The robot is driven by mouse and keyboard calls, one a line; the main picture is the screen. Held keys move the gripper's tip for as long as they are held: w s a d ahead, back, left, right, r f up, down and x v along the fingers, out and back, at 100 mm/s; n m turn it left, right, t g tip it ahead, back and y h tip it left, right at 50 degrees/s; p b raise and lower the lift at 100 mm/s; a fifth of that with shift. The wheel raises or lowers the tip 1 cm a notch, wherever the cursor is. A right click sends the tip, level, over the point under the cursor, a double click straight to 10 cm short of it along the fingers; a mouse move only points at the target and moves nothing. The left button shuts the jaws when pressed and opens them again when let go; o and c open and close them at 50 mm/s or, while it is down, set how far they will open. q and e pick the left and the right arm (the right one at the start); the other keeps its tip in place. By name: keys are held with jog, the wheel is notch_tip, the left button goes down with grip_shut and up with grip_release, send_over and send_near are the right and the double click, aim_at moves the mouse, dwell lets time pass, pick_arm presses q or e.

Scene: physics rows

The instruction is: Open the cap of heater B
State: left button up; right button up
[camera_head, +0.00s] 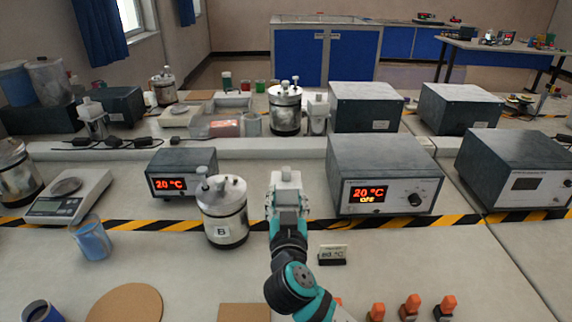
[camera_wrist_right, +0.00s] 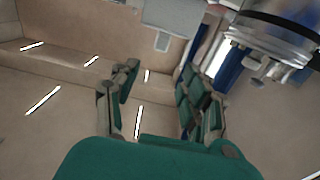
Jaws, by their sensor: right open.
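Heater B (camera_head: 224,228) is an upright metal cylinder with dark bands and a white "B" label, standing on the bench at centre. Its cap (camera_head: 220,188), with small knobs on top, sits on the cylinder. My right gripper (camera_head: 287,205) is just right of heater B, apart from it. In the right wrist view the gripper (camera_wrist_right: 160,97) is open, with nothing seen between its fingers. A metal cylinder, apparently heater B (camera_wrist_right: 270,40), shows upside down at that view's upper right, beside the fingers. My left gripper is in neither view.
A pale fixture (camera_head: 286,182) stands behind my right gripper. Control boxes reading 20 °C stand at left (camera_head: 182,172) and right (camera_head: 378,175). A scale (camera_head: 68,197), a blue beaker (camera_head: 92,240) and a small sign (camera_head: 332,254) are nearby. The front bench between beaker and heater is clear.

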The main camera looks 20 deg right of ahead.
aim_at(286, 171)
jog(key=p+x, duration=0.2)
jog(key=x, duration=1)
jog(key=shift+f, duration=0.1)
grip_shut()
